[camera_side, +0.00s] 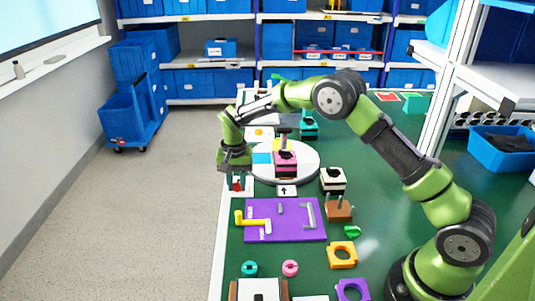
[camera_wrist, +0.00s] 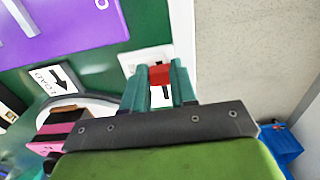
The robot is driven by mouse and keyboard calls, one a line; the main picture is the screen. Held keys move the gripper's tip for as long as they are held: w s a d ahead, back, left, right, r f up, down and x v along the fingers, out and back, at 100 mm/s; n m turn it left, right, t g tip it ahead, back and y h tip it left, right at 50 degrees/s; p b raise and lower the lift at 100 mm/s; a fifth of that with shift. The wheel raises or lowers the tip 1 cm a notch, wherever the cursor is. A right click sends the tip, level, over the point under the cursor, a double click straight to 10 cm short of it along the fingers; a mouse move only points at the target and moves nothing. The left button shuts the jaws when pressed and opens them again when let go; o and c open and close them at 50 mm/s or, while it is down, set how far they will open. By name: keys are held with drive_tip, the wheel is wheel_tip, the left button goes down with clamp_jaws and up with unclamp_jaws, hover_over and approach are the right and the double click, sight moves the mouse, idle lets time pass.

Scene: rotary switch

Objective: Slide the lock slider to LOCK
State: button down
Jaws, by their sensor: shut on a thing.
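My gripper (camera_side: 237,185) reaches down at the left edge of the green table. Its two teal fingers are shut on a small red piece (camera_wrist: 160,74), which also shows in the side view (camera_side: 237,184). The red piece sits over a white plate (camera_wrist: 143,58) near the table edge; the plate also shows beside the gripper in the side view (camera_side: 248,190). The fingers hide most of the plate, and no LOCK marking is readable on it. I cannot tell for certain that the red piece is the lock slider.
A purple board (camera_side: 290,222) with a yellow handle (camera_side: 252,221) lies nearer the camera. A white round turntable (camera_side: 308,160) bearing blocks is close to the right of my gripper. A white arrow card (camera_side: 287,190) lies between them.

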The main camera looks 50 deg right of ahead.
drive_tip(key=shift+w+d+r, duration=0.1)
drive_tip(key=shift+w+d, duration=1.5)
drive_tip(key=shift+w, duration=0.05)
drive_tip(key=c, duration=0.9)
unclamp_jaws()
wheel_tip(320, 180, up, 17)
drive_tip(key=shift+s+f, duration=0.1)
